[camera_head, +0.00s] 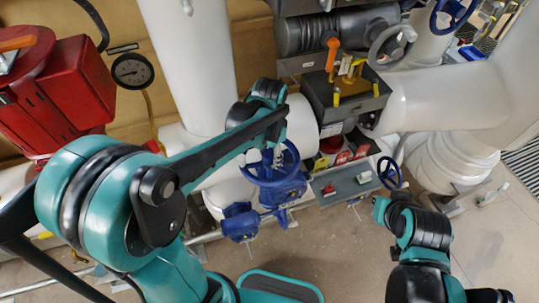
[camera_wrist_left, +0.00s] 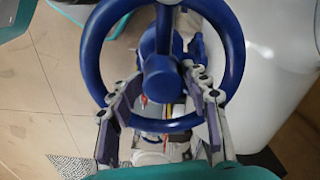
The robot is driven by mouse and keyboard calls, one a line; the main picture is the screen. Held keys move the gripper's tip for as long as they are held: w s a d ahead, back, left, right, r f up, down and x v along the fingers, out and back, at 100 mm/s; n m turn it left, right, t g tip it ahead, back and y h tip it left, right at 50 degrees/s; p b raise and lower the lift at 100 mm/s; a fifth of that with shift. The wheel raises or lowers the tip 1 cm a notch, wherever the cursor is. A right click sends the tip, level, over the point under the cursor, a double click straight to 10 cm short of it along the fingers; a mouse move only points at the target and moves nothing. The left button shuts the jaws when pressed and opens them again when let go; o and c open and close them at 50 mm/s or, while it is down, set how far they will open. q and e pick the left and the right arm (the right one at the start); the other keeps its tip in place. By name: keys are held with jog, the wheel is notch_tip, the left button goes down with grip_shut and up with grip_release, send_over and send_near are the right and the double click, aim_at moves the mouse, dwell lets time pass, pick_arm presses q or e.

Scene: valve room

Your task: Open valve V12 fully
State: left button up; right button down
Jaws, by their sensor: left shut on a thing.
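A blue handwheel (camera_head: 272,160) sits on a blue valve body (camera_head: 278,188) at the middle of the head view. No V12 label is readable. My left gripper (camera_head: 276,152) reaches it from above and behind. In the left wrist view the handwheel (camera_wrist_left: 92,45) fills the upper middle, with its hub in the centre. The fingers of the left gripper (camera_wrist_left: 160,95) cross the lower part of the wheel, one on each side of the hub, shut on it. My right arm is at the lower right of the head view; its fingertips are not clear.
A smaller blue handwheel (camera_head: 390,172) is close to my right arm. A dark tool box (camera_head: 345,98) and a grey tray (camera_head: 345,182) with coloured items stand right of the valve. White pipes (camera_head: 185,65) surround it. A red box (camera_head: 62,90) and a gauge (camera_head: 132,70) are left.

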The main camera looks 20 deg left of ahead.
pick_arm(q)
jog(key=n, duration=0.5)
jog(key=shift+a+n, duration=0.1)
jog(key=shift+n, duration=0.3)
jog(key=n, duration=0.4)
jog(key=o, duration=1)
jog(key=shift+o, duration=0.2)
jog(key=shift+w+a+f, duration=0.1)
jog(key=shift+a, duration=0.1)
jog(key=shift+d, duration=0.15)
